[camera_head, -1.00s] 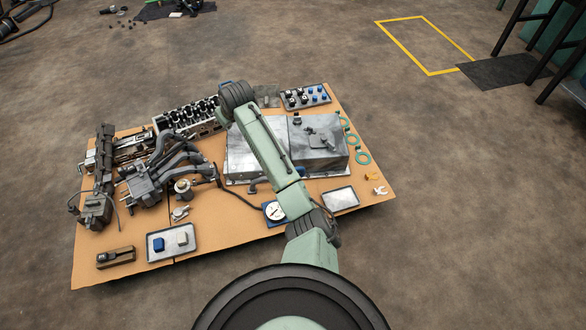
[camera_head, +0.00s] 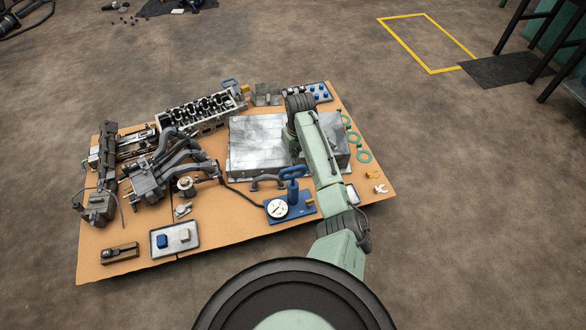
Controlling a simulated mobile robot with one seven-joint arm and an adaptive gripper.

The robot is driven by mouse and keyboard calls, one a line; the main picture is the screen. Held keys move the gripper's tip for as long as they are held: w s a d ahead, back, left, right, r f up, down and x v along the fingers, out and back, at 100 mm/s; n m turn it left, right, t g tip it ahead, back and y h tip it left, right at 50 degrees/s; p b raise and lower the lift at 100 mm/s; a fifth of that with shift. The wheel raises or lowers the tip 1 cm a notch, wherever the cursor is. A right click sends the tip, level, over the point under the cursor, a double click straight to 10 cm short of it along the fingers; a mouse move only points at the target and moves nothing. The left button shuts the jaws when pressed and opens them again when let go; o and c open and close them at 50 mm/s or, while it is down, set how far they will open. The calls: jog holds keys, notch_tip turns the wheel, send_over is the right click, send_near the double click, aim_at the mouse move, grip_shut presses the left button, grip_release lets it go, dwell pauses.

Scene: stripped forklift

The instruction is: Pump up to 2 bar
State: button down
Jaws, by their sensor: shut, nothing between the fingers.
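A blue hand pump stands at the front middle of the cardboard-coloured mat (camera_head: 215,240). Its blue T-shaped handle (camera_head: 292,174) is upright above the blue base (camera_head: 302,209). A round white gauge (camera_head: 277,208) sits on the base; its reading is too small to tell. A dark hose (camera_head: 240,195) runs from the gauge area left towards the grey engine part with pipes (camera_head: 165,172). My arm passes just right of the pump, its dark elbow above the metal box. My gripper is not visible, hidden behind my own arm or out of sight.
A metal box (camera_head: 257,140) lies behind the pump, partly covered by my arm. A cylinder head (camera_head: 203,112) is behind left. A tray with blue and white blocks (camera_head: 176,250) is front left. Green rings (camera_head: 363,156) lie at the right.

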aim_at(293, 169)
jog(key=f+b, duration=0.4)
jog(key=b, duration=0.1)
jog(key=f+b, duration=0.2)
jog(key=f, duration=0.1)
jog(key=shift+w+a, duration=0.2)
jog(key=shift+w, duration=0.1)
jog(key=shift+f+b, duration=1.35)
jog(key=shift+f, duration=0.85)
jog(key=s+p, duration=0.1)
jog(key=p, duration=0.1)
jog(key=s+d+r+p, duration=0.1)
jog(key=p, duration=0.1)
jog(key=shift+s+d, duration=0.2)
jog(key=shift+s, duration=0.15)
jog(key=shift+r, duration=0.1)
notch_tip(293, 169, up, 12)
jog(key=s, duration=0.1)
jog(key=shift+d, duration=0.3)
